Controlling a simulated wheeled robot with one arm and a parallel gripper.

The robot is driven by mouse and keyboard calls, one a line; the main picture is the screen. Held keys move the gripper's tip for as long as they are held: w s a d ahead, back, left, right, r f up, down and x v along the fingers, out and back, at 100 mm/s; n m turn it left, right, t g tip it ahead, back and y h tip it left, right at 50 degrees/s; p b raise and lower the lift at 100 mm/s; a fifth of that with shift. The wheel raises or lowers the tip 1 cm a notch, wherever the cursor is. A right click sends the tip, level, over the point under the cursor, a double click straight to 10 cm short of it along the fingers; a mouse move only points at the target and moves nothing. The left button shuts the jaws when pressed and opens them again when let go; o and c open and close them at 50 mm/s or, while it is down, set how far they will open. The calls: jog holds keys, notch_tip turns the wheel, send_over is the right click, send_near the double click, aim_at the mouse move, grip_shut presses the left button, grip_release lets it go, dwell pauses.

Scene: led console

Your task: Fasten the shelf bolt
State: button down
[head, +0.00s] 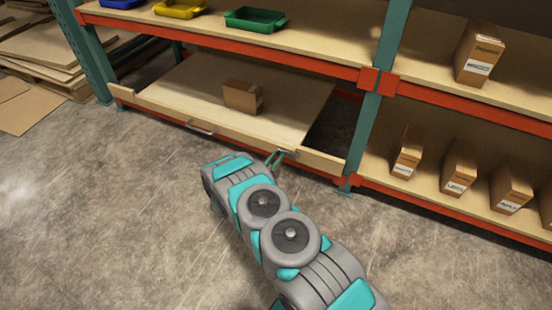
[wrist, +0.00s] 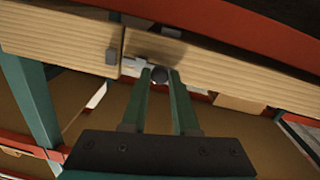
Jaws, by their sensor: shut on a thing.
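The shelf bolt (head: 288,152) is a small metal bolt low on the wooden front of the lower shelf, near its right end. In the wrist view its silver metal (wrist: 130,66) shows close to a seam between two wooden front pieces. My gripper (head: 278,159) is at the bolt. The fingers hide part of the bolt.
A cardboard box (head: 242,96) stands on the shelf board (head: 190,85), which has a front handle (head: 200,128). A green upright (head: 367,125) stands to the right. Several boxes and coloured bins fill other shelves.

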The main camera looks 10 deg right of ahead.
jog(key=shift+s+d, duration=0.85)
jog(key=shift+d, duration=0.3)
jog(key=c, duration=0.7)
grip_release()
jog(key=shift+d, duration=0.1)
send_near(288, 154)
jog(key=shift+v, duration=0.9)
